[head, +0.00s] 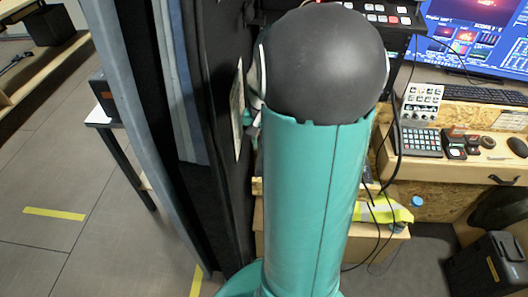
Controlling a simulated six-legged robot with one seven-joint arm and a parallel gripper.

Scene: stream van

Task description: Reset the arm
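My teal arm with its dark rounded joint rises through the middle of the head view and covers much of the scene behind it. My gripper is not in view; it is out of the picture or hidden behind the arm. I cannot tell what, if anything, it holds.
A dark partition with hanging curtains (180,80) stands close on the left of the arm. On the right is a wooden desk (450,182) with a monitor (470,35), keyboard (487,93) and control pad (420,142). A black case (485,265) is lower right. Floor is open left.

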